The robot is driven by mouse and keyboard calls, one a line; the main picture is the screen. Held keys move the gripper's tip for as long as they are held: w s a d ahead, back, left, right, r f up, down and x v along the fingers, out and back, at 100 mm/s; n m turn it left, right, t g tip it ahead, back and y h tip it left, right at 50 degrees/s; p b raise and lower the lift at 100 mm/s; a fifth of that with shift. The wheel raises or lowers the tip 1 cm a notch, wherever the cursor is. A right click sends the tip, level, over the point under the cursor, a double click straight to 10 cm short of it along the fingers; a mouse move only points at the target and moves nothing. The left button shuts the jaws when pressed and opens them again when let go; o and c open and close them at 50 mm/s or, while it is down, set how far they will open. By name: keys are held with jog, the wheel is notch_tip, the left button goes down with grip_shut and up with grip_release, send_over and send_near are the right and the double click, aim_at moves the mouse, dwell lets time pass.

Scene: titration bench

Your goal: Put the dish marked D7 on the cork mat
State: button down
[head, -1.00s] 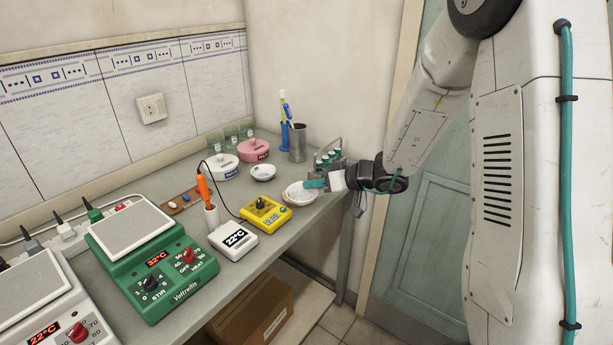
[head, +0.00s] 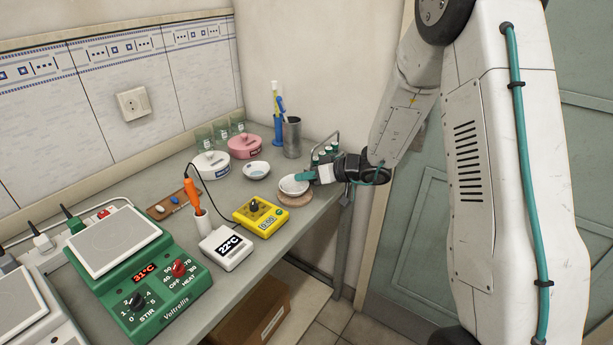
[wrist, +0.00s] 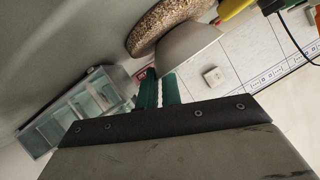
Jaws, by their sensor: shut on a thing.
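A white dish (head: 291,186) is held at its rim by my gripper (head: 306,177), whose teal fingers are shut on it. No mark on this dish can be read. The cork mat (head: 297,200) shows beneath the dish in the head view, near the bench's right end. In the wrist view the dish (wrist: 190,43) is tilted in the picture beside the cork mat (wrist: 155,22), with the gripper (wrist: 160,90) at its rim. I cannot tell whether the dish touches the mat. A second small white dish (head: 257,170) sits to the left, its mark unreadable.
The bench edge is near.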

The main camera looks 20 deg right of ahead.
jog(key=c, duration=1.9)
grip_release()
